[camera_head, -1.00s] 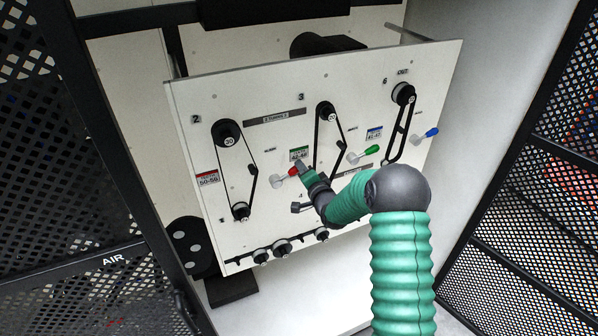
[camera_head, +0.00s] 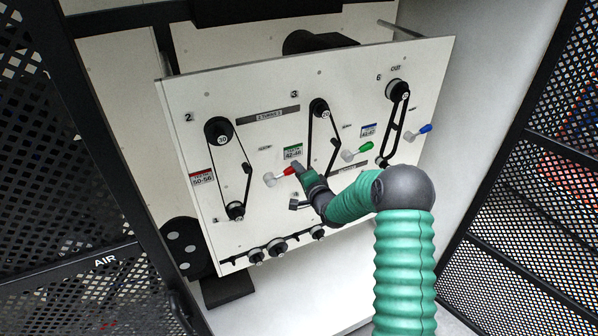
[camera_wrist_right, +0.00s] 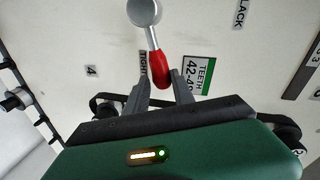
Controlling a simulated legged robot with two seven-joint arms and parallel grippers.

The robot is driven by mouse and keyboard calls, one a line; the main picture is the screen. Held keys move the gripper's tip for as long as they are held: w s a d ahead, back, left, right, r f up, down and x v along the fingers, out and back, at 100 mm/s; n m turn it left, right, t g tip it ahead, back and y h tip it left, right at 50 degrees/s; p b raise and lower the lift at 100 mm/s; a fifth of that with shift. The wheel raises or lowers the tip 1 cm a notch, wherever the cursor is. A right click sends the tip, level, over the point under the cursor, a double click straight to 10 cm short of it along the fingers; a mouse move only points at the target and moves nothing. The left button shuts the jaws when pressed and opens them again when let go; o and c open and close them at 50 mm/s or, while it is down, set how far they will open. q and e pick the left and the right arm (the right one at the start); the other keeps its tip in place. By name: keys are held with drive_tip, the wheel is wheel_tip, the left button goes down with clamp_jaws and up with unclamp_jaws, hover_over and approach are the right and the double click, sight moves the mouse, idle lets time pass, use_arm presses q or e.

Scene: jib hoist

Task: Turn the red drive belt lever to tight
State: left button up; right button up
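The red lever (camera_head: 288,171) sticks out from a pale pivot on the white panel (camera_head: 250,100), between the left and middle belts. In the right wrist view the red handle (camera_wrist_right: 161,68) hangs from a silver ball, with its tip between my fingers. A TIGHT label (camera_wrist_right: 143,65) is left of the handle, and a partly cut-off label ending in LACK (camera_wrist_right: 240,14) is at upper right. My right gripper (camera_head: 298,169) is at the handle's end. Its fingers (camera_wrist_right: 160,82) are open, with a gap showing on each side of the handle. My left gripper is not in view.
A green lever (camera_head: 365,147) and a blue lever (camera_head: 425,128) are farther right on the panel. Black belts on pulleys (camera_head: 218,131) flank the red lever. Black mesh doors (camera_head: 70,200) stand at left and right.

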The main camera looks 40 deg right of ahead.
drive_tip(key=shift+o, duration=1.1)
drive_tip(key=shift+f, duration=0.1)
drive_tip(key=shift+w+d, duration=0.15)
drive_tip(key=b+v, duration=0.2)
drive_tip(key=v, duration=1.5)
drive_tip(key=shift+f, duration=0.1)
